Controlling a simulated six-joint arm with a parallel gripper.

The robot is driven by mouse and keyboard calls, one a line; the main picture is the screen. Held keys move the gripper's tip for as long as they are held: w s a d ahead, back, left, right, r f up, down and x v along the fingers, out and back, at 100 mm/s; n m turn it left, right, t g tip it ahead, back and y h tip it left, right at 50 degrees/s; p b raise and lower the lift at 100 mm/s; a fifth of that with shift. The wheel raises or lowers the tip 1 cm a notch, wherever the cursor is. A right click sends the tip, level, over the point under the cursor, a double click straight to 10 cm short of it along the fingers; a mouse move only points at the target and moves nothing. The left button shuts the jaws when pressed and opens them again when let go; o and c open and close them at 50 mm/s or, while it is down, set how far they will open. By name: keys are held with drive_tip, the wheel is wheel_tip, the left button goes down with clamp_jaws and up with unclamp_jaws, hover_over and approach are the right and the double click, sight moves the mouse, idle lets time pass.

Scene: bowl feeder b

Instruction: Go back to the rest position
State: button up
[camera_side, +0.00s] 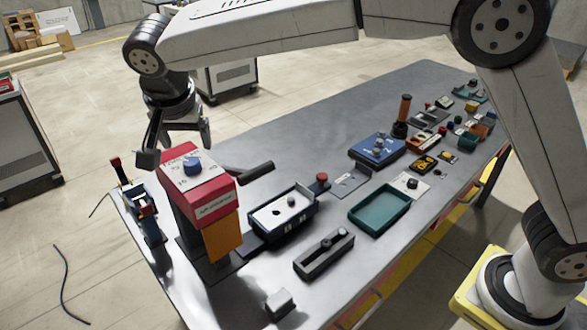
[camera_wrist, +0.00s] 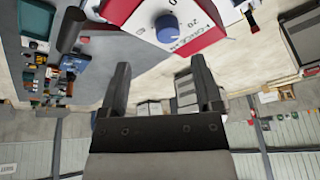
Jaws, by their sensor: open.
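My gripper (camera_side: 180,135) is open and empty in the side view. It hangs just behind and above the bowl feeder, a red box with a pale top (camera_side: 205,175) and a blue knob (camera_side: 193,165). In the wrist view my gripper (camera_wrist: 158,85) shows two dark fingers spread apart with nothing between them. The feeder's blue knob (camera_wrist: 166,32) and red edge (camera_wrist: 200,40) lie beyond the fingertips at the top of that view. I cannot tell the exact gap between the fingers and the feeder.
The grey table (camera_side: 300,130) holds a white-topped box (camera_side: 280,215), a green tray (camera_side: 381,208), a dark slide fixture (camera_side: 324,254) and a blue box (camera_side: 377,149). Several small parts crowd the far right end. The table's back middle is clear. A cart (camera_side: 227,78) stands behind.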

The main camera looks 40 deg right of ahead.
drive_tip(key=s+d+f+m+y, duration=0.2)
drive_tip(key=s+d+f+m, duration=0.15)
drive_tip(key=s, duration=0.25)
drive_tip(key=s+d+f+m+y, duration=0.1)
drive_tip(key=s+d+f+m, duration=0.1)
drive_tip(key=s+d+m, duration=0.3)
drive_tip(key=s+d+f+n, duration=0.5)
drive_tip(key=d+n, duration=0.3)
drive_tip(key=d, duration=0.1)
drive_tip(key=s+d+f+n+g+h, duration=0.1)
drive_tip(key=s+d+f+n, duration=0.4)
drive_tip(key=d+n, duration=0.3)
drive_tip(key=shift+d+f, duration=0.35)
drive_tip(key=shift+d, duration=0.65)
